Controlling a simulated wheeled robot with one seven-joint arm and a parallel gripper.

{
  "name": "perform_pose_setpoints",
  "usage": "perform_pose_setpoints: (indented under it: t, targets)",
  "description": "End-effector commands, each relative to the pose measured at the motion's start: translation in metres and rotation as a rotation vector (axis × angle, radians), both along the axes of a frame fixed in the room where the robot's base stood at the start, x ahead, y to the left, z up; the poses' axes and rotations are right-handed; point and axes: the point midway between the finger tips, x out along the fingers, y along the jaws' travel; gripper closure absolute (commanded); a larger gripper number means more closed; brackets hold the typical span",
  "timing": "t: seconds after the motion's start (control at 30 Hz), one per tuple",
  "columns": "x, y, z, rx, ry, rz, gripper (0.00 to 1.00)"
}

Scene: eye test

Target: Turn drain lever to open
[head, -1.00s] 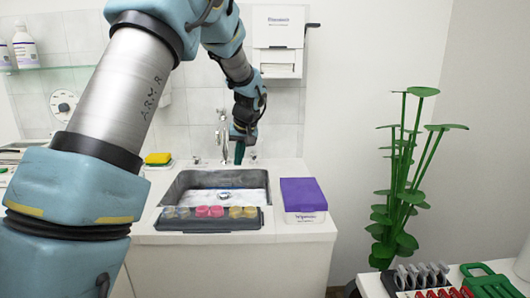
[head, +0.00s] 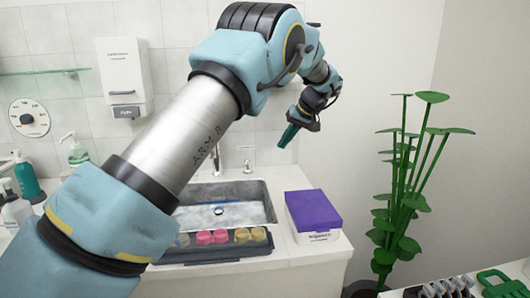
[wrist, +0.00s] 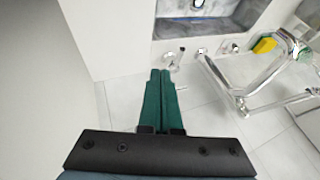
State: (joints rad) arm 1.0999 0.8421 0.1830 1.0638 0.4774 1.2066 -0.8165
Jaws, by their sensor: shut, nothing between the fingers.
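The sink (head: 262,196) is set in a white counter, with a round drain (head: 220,210) in its basin. A chrome faucet (head: 216,160) stands behind it, with a small chrome fitting (head: 247,166) to its right. In the wrist view the faucet (wrist: 268,78) is large at right, and a chrome fitting (wrist: 173,61) lies just beyond my fingertips in the picture. I cannot tell which fitting is the drain lever. My gripper (head: 285,142) is shut and empty, apart from the fittings, up and right of the faucet. Its green fingers also show in the wrist view (wrist: 160,72).
A purple-topped box (head: 313,210) stands right of the sink. A dark tray with several coloured pots (head: 220,236) lies at the sink's front. A wall dispenser (head: 124,80) and a green plant (head: 400,190) flank the area. A yellow sponge (wrist: 265,44) lies beyond the faucet.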

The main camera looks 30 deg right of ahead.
Motion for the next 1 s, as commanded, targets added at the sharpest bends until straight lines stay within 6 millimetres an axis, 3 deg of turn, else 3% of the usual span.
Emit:
perform_pose_setpoints:
  t: [0.5, 0.73, 1.0]
  targets:
    - [0.048, 0.026, -0.079, 0.002, 0.004, 0.002, 1.0]
    - [0.059, 0.053, -0.083, 0.001, 0.003, 0.001, 1.0]
    - [0.063, 0.06, -0.087, -0.001, 0.001, 0.0, 1.0]
